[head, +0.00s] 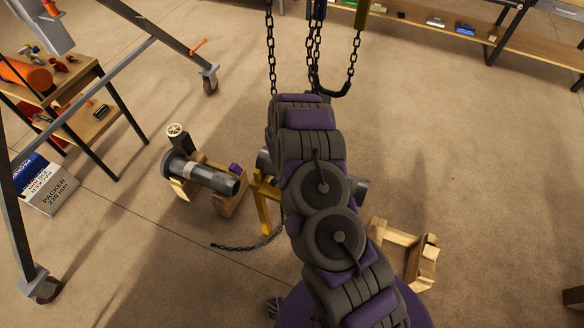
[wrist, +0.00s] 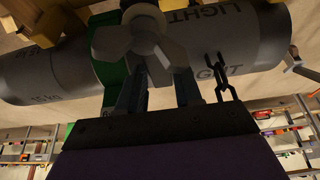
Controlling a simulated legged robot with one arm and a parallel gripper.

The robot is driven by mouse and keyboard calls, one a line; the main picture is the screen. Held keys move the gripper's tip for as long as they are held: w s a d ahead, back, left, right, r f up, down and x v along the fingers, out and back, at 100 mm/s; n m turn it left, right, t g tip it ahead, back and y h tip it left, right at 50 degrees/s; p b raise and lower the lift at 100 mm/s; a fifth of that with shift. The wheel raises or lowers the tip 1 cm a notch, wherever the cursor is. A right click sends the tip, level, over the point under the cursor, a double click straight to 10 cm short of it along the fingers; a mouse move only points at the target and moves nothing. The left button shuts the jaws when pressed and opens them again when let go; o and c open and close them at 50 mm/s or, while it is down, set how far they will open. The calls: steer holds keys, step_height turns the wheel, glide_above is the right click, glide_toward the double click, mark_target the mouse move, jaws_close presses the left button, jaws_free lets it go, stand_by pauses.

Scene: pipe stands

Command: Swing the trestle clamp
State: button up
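In the wrist view a grey pipe (wrist: 45,72) marked LIGHT crosses the top. A green clamp band (wrist: 108,65) wraps it, with a grey lobed knob (wrist: 150,45) in front. My gripper (wrist: 160,85) points at the knob; its two dark fingers stand apart, with a lower lobe between or just before them. Whether they touch it cannot be told. In the head view my arm hides the gripper and the clamp. A yellow trestle (head: 264,203) stands left of my arm, by the grey pipe (head: 358,188) behind it.
A second pipe piece (head: 210,176) with a handwheel (head: 175,131) rests on a wooden stand (head: 228,204). An empty wooden cradle (head: 401,238) is at right.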

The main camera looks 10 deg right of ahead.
jaws_close()
stand_by(0.3)
steer(key=shift+w+a+n, duration=0.25)
steer(key=shift+n, duration=0.55)
steer(key=shift+o, duration=2)
jaws_free()
steer(key=shift+y, duration=0.3)
steer(key=shift+r, duration=0.1)
steer(key=p+v, duration=0.5)
steer(key=v, duration=1.2)
steer(key=shift+s+a, duration=0.25)
steer(key=shift+s, duration=0.05)
